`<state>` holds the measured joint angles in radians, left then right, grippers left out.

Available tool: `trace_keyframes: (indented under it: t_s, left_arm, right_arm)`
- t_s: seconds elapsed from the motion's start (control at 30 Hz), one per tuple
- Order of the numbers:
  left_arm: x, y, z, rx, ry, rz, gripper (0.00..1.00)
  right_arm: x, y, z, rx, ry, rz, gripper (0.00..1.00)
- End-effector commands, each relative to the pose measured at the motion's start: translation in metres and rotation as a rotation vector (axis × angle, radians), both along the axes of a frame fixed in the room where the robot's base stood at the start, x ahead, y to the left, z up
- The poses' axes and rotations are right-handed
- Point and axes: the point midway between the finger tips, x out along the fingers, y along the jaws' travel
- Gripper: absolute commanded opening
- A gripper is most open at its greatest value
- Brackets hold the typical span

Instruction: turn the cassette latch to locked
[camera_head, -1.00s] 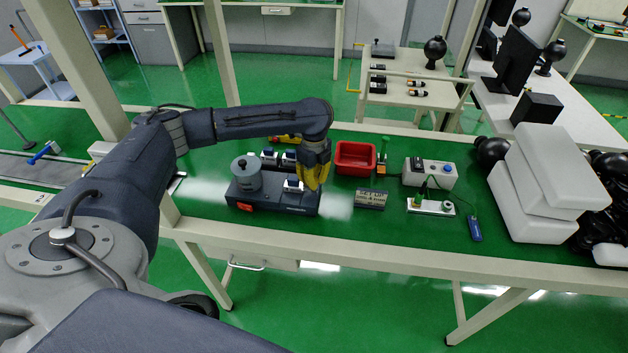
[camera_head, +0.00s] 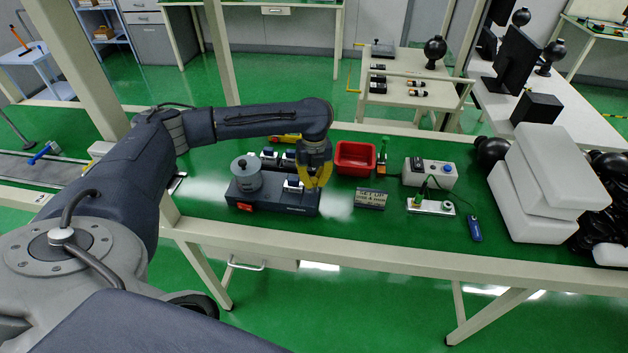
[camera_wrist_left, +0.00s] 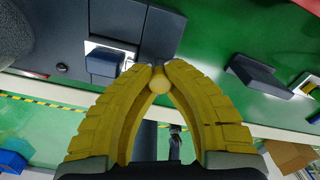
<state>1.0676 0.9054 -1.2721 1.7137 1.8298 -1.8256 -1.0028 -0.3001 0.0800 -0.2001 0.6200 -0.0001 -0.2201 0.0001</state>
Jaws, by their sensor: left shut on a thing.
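A dark cassette unit (camera_head: 275,203) sits on the green bench, with a grey cylinder (camera_head: 246,175) at its left end and blue-and-white blocks on and behind it. My left gripper (camera_head: 317,186), with yellow fingers, is at the unit's right end. In the left wrist view the left gripper (camera_wrist_left: 158,76) is shut on a small round tan knob (camera_wrist_left: 159,82), which appears to be the latch; a grey bar runs behind it. The fingers hide much of the latch, and I cannot read its locked or unlocked position. My right gripper is not in view.
A red bin (camera_head: 354,158) stands behind and right of the gripper. A white control box (camera_head: 430,173) and white foam blocks (camera_head: 535,190) are farther right. Some bare green bench lies in front of the sign.

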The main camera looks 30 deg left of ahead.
Motion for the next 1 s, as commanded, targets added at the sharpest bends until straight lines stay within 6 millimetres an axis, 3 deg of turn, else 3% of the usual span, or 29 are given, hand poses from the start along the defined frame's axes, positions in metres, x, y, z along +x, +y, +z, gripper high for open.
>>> trace_keyframes:
  t_s: [0.47, 0.5, 0.77, 1.0]
  left_arm:
    - [0.0004, 0.0002, 0.0005, 0.0, -0.001, -0.009, 0.0]
    - [0.0004, 0.0002, 0.0005, 0.0, -0.001, -0.009, 0.16]
    - [0.0001, 0.0001, 0.0002, 0.0, 0.0, -0.009, 0.46]
    - [-0.0003, 0.0006, -0.0003, 0.001, 0.001, -0.009, 0.47]
  right_arm:
    - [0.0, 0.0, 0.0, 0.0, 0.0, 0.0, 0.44]
    - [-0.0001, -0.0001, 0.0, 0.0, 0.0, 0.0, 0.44]
    - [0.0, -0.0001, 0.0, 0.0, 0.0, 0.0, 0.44]
    - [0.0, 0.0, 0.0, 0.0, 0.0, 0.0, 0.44]
